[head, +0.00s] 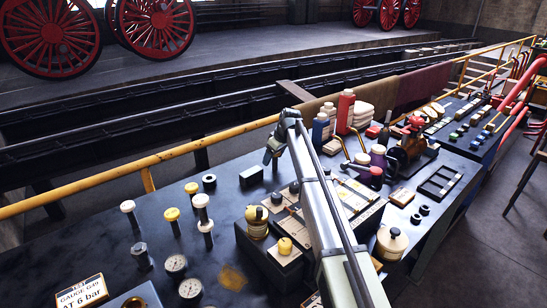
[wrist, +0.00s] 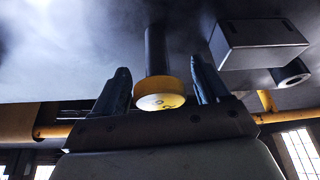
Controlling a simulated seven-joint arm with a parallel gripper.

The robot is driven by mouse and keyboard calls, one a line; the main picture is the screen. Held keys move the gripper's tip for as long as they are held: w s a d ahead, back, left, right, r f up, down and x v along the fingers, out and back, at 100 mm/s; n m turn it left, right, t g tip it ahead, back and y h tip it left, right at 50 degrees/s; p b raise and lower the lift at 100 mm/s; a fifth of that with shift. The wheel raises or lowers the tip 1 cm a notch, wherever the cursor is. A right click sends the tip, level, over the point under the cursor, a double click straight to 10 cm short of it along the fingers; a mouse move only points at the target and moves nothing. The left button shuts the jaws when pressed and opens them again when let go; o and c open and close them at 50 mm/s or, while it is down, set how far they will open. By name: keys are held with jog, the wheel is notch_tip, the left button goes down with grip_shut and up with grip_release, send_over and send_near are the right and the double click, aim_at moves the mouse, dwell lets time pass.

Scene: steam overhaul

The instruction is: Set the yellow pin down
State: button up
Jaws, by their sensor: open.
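In the wrist view a yellow-capped pin (wrist: 160,96) with a dark shaft is between the two fingers of my gripper (wrist: 159,66). The fingers are open, with a gap on each side of the cap. The shaft runs to the dark bench top; whether its foot touches is hard to tell. In the head view my gripper (head: 272,151) is low over the bench near the yellow rail, and I cannot make out this pin there. Two other yellow-topped pins, a nearer one (head: 172,216) and a farther one (head: 191,189), stand to the left.
A black block (head: 251,176) and a black ring (head: 209,182) are left of my gripper. White-topped pins (head: 128,207) and gauges (head: 175,264) are farther left. A red bottle (head: 345,111) and other bottles stand to the right. The yellow rail (head: 212,145) runs behind.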

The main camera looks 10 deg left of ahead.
jog(key=v, duration=1.2)
